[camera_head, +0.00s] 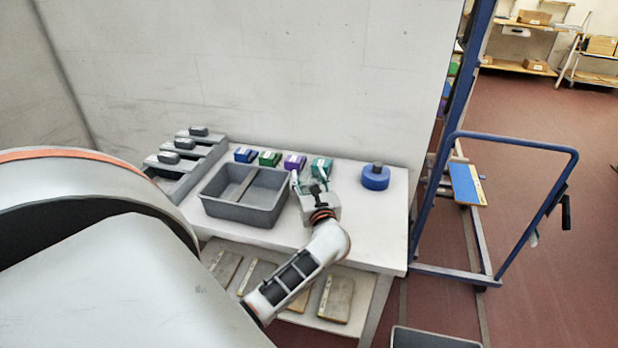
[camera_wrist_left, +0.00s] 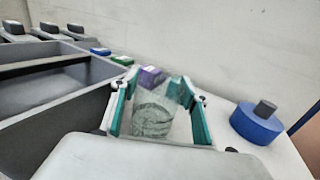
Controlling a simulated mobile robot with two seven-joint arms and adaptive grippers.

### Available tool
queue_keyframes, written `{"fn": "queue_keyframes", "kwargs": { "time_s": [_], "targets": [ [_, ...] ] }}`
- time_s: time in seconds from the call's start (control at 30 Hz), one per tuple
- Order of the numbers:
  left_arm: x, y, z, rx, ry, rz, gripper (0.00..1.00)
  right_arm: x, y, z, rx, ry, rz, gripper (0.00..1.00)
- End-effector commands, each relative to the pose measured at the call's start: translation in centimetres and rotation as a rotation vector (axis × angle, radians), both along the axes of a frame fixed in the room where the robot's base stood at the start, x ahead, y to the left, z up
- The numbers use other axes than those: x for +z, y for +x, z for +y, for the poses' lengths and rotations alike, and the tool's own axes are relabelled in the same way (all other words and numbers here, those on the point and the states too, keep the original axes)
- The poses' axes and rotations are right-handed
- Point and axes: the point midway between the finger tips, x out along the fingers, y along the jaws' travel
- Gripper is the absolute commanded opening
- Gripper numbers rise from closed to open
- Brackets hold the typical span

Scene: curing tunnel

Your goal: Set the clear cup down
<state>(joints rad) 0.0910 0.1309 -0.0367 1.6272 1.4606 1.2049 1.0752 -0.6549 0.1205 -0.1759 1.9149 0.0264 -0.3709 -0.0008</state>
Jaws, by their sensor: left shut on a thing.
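The clear cup (camera_wrist_left: 153,118) is a see-through vessel between the two teal-lined fingers of my left gripper (camera_wrist_left: 158,105) in the left wrist view. My left gripper (camera_head: 310,180) is shut on the cup, over the white table (camera_head: 375,234) to the right of the grey bin. In the head view the cup is hard to make out at the gripper. I cannot tell whether its base touches the table. My right gripper is not in view.
The grey divided bin (camera_head: 240,214) stands left of my gripper. Blue, green, purple and teal boxes (camera_head: 268,158) line the back. A blue round object (camera_head: 375,178) with a dark knob stands right. Grey holders (camera_head: 184,160) are at left. A blue cart frame (camera_head: 495,200) is beyond the table.

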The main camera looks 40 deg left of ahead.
Motion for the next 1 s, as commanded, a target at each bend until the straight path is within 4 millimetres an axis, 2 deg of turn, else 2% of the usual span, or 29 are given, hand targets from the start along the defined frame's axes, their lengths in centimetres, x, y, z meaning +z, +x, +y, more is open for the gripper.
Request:
{"fn": "queue_keyframes", "kwargs": {
  "time_s": [0.47, 0.5, 0.93, 1.0],
  "targets": [
    [-0.64, 0.03, -0.03, -0.001, 0.001, -0.002, 0.18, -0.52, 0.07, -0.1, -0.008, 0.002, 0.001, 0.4],
    [-0.57, 0.01, -0.03, -0.001, 0.0, -0.001, 0.52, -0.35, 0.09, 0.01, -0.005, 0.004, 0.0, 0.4],
    [-0.06, 0.01, -0.03, -0.001, 0.001, -0.001, 0.52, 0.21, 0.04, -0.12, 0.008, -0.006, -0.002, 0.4],
    [-0.36, -0.48, -0.88, -0.002, -0.002, -0.001, 0.52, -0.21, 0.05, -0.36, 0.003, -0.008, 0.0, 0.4]
  ]
}}
